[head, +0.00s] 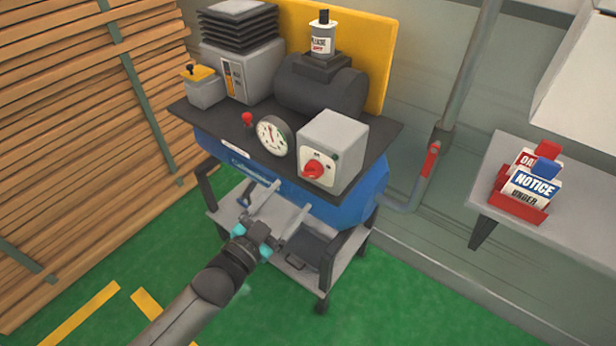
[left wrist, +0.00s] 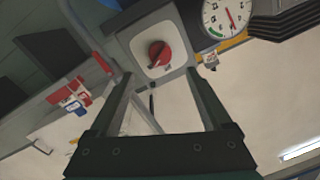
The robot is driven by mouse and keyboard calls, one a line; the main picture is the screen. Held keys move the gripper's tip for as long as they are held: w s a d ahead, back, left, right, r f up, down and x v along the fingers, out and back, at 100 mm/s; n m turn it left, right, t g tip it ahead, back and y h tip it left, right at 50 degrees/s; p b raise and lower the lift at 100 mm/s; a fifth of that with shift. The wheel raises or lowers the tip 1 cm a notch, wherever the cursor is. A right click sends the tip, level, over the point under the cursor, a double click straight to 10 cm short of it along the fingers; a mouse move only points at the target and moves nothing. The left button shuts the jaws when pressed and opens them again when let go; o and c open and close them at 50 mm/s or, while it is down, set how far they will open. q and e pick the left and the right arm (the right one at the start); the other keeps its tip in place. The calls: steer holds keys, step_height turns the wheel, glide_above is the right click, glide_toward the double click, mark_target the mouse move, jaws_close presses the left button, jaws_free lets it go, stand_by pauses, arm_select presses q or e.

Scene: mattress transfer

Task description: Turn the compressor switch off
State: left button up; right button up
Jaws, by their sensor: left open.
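The compressor switch is a red rotary knob (head: 313,169) on a white plate on the front of a grey box (head: 345,150). The box stands on the compressor's dark top, above the blue tank (head: 372,190). My left gripper (head: 292,197) is open and empty, in front of the compressor and a little below and left of the knob in the head view. In the left wrist view the knob (left wrist: 159,53) shows beyond the fingertips, between the two open fingers and apart from them. My right gripper is not in view.
A round gauge (head: 273,136) and a small red knob (head: 247,118) sit left of the switch box. A red-handled pipe valve (head: 431,158) is to the right. A shelf (head: 500,165) holds notice tags (head: 530,188). Stacked planks (head: 80,130) stand left.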

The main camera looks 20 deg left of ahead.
mark_target(309, 176)
arm_select(q)
steer(key=b+x, duration=0.1)
steer(key=x, duration=0.7)
steer(key=shift+w+d, duration=0.1)
steer(key=shift+w, duration=0.05)
steer(key=shift+c, duration=0.4)
jaws_close()
